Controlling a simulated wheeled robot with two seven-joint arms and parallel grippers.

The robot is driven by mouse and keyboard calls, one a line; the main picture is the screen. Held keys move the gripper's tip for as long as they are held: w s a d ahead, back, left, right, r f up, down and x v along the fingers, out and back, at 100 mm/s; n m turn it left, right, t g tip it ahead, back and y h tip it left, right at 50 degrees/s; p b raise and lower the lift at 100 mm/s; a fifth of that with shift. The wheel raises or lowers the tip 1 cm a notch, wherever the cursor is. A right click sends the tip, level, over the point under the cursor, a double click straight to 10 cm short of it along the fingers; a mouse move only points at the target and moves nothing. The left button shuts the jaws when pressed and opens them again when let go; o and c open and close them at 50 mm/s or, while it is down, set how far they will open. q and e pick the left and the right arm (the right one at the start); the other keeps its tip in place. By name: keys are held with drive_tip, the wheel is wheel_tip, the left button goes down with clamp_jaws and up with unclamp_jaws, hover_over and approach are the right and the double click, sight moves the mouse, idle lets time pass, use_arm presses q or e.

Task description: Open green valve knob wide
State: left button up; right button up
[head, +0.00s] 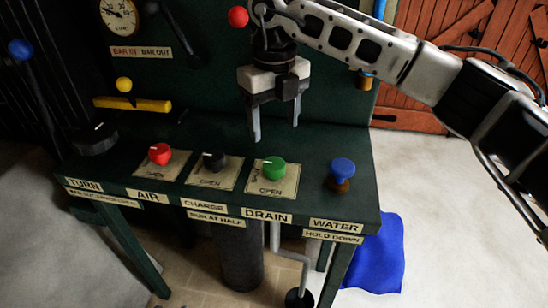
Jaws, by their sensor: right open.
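The green valve knob (273,168) sits on a beige plate marked OPEN on the dark green bench, above the DRAIN label (266,215). A pale pointer line on it points to the left. My right gripper (274,134) hangs from the upper right with its two fingers pointing down. It is open and empty, above and behind the green knob, apart from it. My left gripper is not in view.
A red knob (160,154) and a black knob (213,160) stand left of the green one; a blue button (342,170) stands to its right. A yellow bar lever (132,103), a red ball (238,16) and a gauge (119,17) are at the back.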

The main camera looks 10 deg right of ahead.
sight(274, 163)
wheel_tip(274, 163, down, 9)
drive_tip(key=shift+f, duration=0.2)
drive_tip(key=c, duration=1)
